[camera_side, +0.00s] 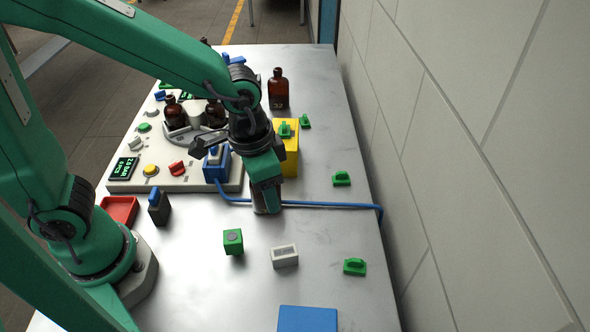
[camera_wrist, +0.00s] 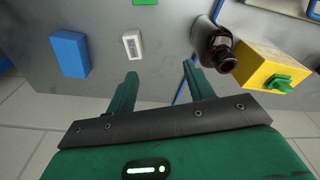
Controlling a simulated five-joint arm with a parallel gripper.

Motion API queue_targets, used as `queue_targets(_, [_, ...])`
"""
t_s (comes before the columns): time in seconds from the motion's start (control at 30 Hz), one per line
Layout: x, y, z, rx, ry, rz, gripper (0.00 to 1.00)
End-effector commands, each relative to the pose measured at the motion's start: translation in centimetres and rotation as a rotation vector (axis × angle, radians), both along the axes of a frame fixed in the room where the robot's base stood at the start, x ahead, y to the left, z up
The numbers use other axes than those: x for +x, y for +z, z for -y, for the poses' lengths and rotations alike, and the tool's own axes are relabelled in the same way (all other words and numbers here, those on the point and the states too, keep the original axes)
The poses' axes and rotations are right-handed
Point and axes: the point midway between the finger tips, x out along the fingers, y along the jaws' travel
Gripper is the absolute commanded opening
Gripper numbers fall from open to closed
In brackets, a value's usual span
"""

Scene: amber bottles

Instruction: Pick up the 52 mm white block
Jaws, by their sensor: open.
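The white block (camera_side: 285,256) lies on the metal table in front of my gripper in the side view, just right of a green block (camera_side: 232,242). The white block also shows in the wrist view (camera_wrist: 132,44), standing clear above and left of the space between the fingertips. My gripper (camera_wrist: 160,70) is open, with nothing between its fingers. In the side view my gripper (camera_side: 266,182) is over the middle of the table, apart from the white block; its fingers are hard to make out there.
A blue block (camera_side: 307,319) lies at the near edge. A dark bottle (camera_wrist: 212,45) is close to the right finger, beside a yellow box (camera_wrist: 268,65). A blue cable (camera_side: 330,205) crosses the table. Green clips (camera_side: 355,267) lie at right, near the wall (camera_side: 470,150).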

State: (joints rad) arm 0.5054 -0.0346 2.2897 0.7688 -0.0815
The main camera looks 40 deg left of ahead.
Motion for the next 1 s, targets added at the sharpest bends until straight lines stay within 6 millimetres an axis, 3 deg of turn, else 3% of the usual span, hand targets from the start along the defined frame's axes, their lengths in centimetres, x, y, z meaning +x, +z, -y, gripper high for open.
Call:
queue_targets(0.1, [-0.4,-2.2,2.2,0.024,-0.055,-0.043,0.53])
queue_targets(0.33, [-1.2,-5.0,4.8,0.057,-0.119,-0.090,0.53])
queue_targets(0.73, [-1.4,-6.0,5.4,0.064,-0.133,-0.100,0.53])
queue_targets(1.0, [-1.4,-8.0,5.4,0.064,-0.133,-0.100,0.53])
